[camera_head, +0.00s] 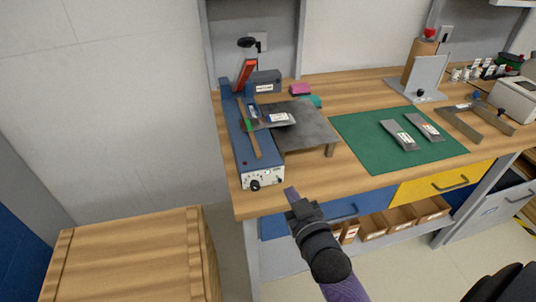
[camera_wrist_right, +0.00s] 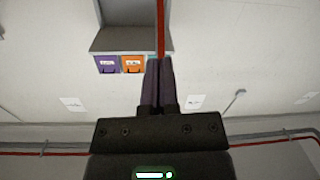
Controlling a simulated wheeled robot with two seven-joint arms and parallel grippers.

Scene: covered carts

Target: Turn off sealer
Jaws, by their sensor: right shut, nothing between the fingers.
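The sealer (camera_head: 245,150) is a long blue machine at the left end of the wooden workbench. Its front panel (camera_head: 262,178) is pale and carries a black knob (camera_head: 255,185) and small controls too small to read. A raised red-orange part shows at its far end. My right gripper (camera_head: 291,193) is shut and empty, just in front of the bench edge, to the right of the front panel and apart from it. In the right wrist view my right gripper's fingers (camera_wrist_right: 158,85) are together and point at a wall and a shelf. My left gripper is not in view.
A grey metal platform (camera_head: 315,137) stands right of the sealer. A green mat (camera_head: 360,150) with two pouches lies beyond it. A wooden crate (camera_head: 125,255) stands at lower left. Drawers and small bins (camera_head: 372,230) are under the bench. The floor between crate and bench is clear.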

